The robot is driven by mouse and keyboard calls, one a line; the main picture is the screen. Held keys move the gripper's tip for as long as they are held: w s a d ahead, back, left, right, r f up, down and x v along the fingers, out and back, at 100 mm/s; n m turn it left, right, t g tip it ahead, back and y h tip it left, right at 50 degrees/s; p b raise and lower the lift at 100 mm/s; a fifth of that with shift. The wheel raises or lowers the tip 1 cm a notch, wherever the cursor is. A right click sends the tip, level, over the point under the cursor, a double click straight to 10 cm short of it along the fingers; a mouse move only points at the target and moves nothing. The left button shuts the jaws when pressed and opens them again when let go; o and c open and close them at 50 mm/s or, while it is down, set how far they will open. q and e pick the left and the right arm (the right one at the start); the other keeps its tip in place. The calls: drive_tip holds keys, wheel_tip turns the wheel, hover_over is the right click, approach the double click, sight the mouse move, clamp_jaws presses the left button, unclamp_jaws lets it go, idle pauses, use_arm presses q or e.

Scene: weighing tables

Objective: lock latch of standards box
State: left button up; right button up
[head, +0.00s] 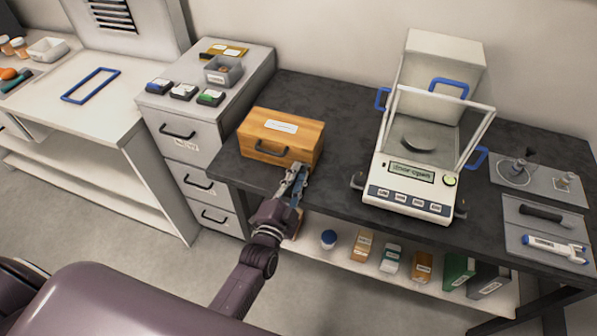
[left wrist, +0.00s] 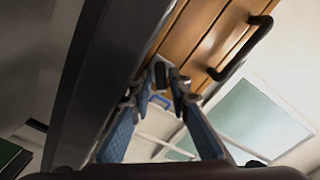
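The standards box (head: 280,137) is a closed wooden box with a white label and a dark front handle, on the dark table by the grey drawer cabinet. In the left wrist view its wooden front (left wrist: 205,40) runs across the top, with the black handle at right. My left gripper (head: 296,177) is at the lower right of the box front, over the table edge. In the left wrist view my left gripper (left wrist: 162,90) has its fingertips apart. A small metal and dark piece, seemingly the latch (left wrist: 160,74), shows just beyond and between the tips; contact is unclear. My right gripper is out of view.
A balance (head: 408,186) with an open glass shield stands right of the box. A drawer cabinet (head: 185,140) with small boxes and a grey bin (head: 223,70) on top is at left. Trays with tools (head: 545,225) lie at far right. Bottles and cartons fill the lower shelf.

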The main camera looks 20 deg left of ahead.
use_arm(q)
drive_tip(key=shift+w, duration=0.2)
clamp_jaws()
drive_tip(key=shift+n, duration=0.4)
drive_tip(key=n, duration=0.4)
drive_tip(key=shift+n, duration=0.3)
drive_tip(key=n, duration=0.5)
drive_tip(key=shift+a, duration=0.15)
drive_tip(key=shift+n, duration=0.4)
